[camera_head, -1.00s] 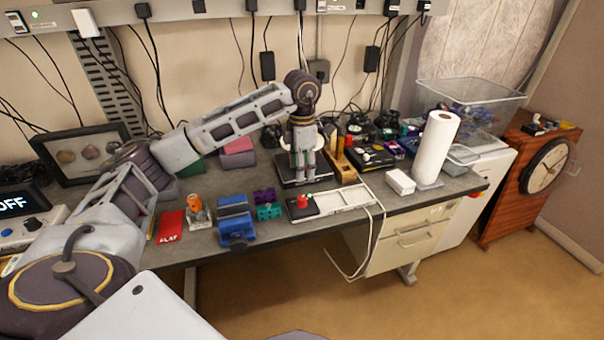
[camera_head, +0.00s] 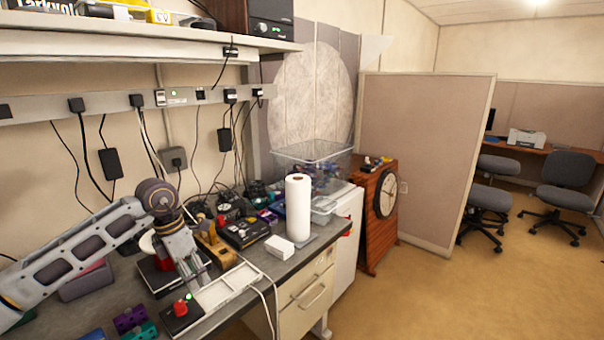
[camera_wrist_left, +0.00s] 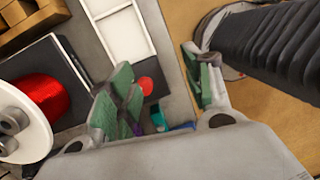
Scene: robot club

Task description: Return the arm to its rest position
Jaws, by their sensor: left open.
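My left arm (camera_head: 75,250) reaches in from the left of the head view over the workbench. My left gripper (camera_head: 194,284) points down above the bench, close to the white tray-like frame (camera_head: 226,290) and the black box with a red button (camera_head: 181,309). In the left wrist view my left gripper (camera_wrist_left: 160,88) is open, its green-padded fingers apart with nothing held between them. The red button (camera_wrist_left: 145,86) shows beyond the fingers there. I cannot tell the exact height above the bench. My right gripper is not in view.
A wooden block (camera_head: 214,246) stands beside the gripper. A paper towel roll (camera_head: 298,210), white box (camera_head: 279,247) and clear bin (camera_head: 312,152) are farther right. A wooden clock cabinet (camera_head: 375,225) stands past the bench. Cables hang behind. The floor (camera_head: 440,300) at right is clear.

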